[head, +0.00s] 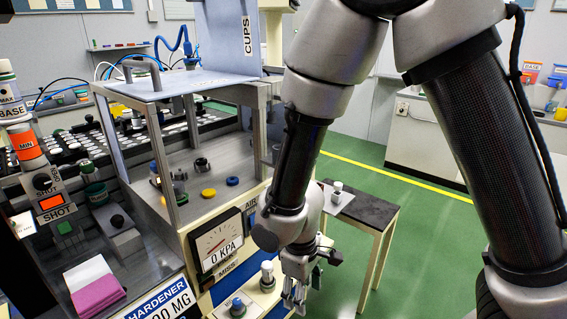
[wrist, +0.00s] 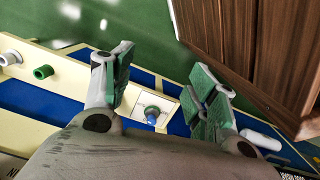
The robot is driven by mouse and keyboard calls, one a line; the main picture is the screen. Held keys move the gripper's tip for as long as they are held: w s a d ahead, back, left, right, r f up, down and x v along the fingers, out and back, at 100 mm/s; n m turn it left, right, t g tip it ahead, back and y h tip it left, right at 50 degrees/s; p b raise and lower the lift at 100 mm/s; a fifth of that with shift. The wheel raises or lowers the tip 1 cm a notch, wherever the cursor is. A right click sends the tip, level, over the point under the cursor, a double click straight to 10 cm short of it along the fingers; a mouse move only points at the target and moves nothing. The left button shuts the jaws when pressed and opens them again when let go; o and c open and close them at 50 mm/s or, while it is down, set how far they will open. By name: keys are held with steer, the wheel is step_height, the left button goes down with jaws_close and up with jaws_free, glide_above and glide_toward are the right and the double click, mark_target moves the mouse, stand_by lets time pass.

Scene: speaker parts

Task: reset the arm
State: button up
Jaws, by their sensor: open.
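My gripper (head: 294,296) hangs at the end of my arm in the head view, low in the middle, in front of the machine's front panel and pointing down. In the wrist view my gripper (wrist: 165,88) shows its two green-padded fingers spread wide apart. Nothing is between the pads. My arm crosses the right half of the head view and hides part of the machine and floor.
The gauge reading 0 KPA (head: 221,244) is left of my gripper. A blue knob (head: 237,305) and a white knob (head: 267,274) stand close by. A small dark-topped table (head: 368,209) is to the right. Green floor is open behind it. A brown wooden panel (wrist: 250,40) is near the fingers.

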steer(key=s+d+r+m+t, duration=0.1)
steer(key=d+r+m, duration=0.4)
steer(key=d+r, duration=1)
steer(key=s+d+r+m+t, duration=0.2)
steer(key=d+r+m+t, duration=0.2)
steer(key=d+r, duration=1.1)
steer(key=d+m, duration=0.2)
steer(key=shift+s+r+m+y, duration=0.2)
steer(key=shift+m+y, duration=0.1)
steer(key=shift+y, duration=0.1)
